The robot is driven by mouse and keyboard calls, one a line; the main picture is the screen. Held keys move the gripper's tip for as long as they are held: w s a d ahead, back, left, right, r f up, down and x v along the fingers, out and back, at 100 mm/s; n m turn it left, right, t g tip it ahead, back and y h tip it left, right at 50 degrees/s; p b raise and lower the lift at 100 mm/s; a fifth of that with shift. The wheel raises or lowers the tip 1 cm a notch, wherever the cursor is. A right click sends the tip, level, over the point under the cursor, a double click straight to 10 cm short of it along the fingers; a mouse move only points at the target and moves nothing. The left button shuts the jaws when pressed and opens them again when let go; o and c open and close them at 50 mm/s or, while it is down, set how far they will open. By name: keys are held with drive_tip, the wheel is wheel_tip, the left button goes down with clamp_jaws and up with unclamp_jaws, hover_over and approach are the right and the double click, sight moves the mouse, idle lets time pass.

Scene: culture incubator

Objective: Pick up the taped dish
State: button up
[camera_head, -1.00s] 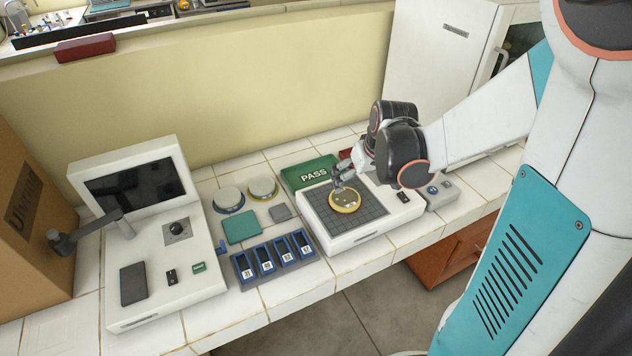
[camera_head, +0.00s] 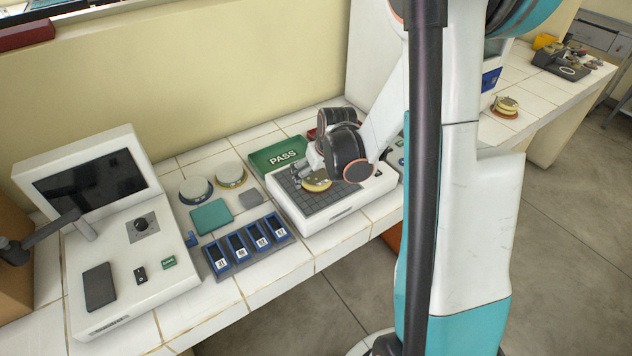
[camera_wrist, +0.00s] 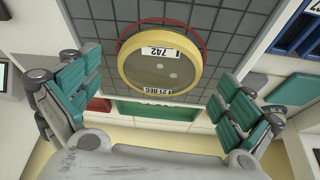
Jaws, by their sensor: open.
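The taped dish (camera_wrist: 160,68) is round with a yellow rim and pale labels reading 742 and 21 DEC. It lies on the dark gridded plate (camera_wrist: 100,25) of a white device, with a red ring showing around its edge in the wrist view. In the head view the dish (camera_head: 317,185) is partly hidden by my gripper. My gripper (camera_wrist: 158,98) is open, its green-padded fingers spread to the left and right of the dish, apart from it. In the head view my gripper (camera_head: 306,174) is low over the plate, close to the dish.
A green PASS tray (camera_head: 262,164) lies behind the plate. Two other dishes, blue-rimmed (camera_head: 196,190) and yellow-rimmed (camera_head: 231,175), stand to the left. A blue slotted rack (camera_head: 249,263) is at the front. A white screen console (camera_head: 110,280) is further left.

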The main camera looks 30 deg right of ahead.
drive_tip(key=shift+w+f, duration=0.2)
drive_tip(key=shift+f, duration=0.3)
drive_tip(key=c, duration=1.3)
drive_tip(key=shift+r, duration=0.2)
